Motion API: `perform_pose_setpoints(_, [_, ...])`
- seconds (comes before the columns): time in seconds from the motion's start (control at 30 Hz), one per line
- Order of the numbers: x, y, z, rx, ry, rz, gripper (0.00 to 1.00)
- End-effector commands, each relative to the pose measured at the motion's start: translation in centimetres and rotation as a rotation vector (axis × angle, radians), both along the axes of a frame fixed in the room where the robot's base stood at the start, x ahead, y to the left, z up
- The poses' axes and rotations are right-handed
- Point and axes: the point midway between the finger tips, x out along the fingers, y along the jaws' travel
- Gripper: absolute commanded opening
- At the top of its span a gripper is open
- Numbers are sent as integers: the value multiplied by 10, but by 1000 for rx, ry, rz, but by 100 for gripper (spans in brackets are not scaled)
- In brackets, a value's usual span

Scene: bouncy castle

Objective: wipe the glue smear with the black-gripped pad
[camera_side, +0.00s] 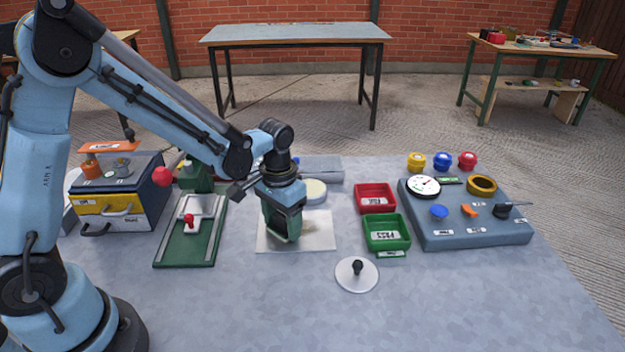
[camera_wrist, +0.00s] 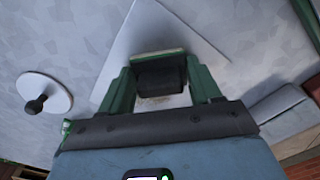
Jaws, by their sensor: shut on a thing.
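My gripper (camera_side: 282,222) points down over a pale square sheet (camera_side: 318,238) on the bench. In the wrist view its two green fingers (camera_wrist: 160,88) are closed on the black grip of the pad (camera_wrist: 158,72). A thin pale edge of the pad shows beyond the grip. The pad is low over or on the sheet (camera_wrist: 140,38); I cannot tell whether it touches. A faint brownish mark, perhaps part of the glue smear (camera_wrist: 160,101), shows beside the grip between the fingers. The rest of the smear is hidden or too faint to make out.
Red (camera_side: 375,197) and green (camera_side: 386,232) trays stand right of the sheet. A pale disc with a black knob (camera_side: 357,276) lies in front of them. A green slide fixture (camera_side: 185,245) is left, and a grey control panel (camera_side: 470,236) is far right. The front bench is clear.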

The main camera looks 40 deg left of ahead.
Motion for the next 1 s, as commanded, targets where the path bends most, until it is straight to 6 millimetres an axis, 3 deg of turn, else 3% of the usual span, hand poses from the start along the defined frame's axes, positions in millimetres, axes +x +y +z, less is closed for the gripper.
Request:
perform_pose_setpoints(0.3, [-21, 21, 0, 0, 0, 2, 39])
perform_pose_setpoints(1.0, [27, -27, -1, 0, 0, -1, 39])
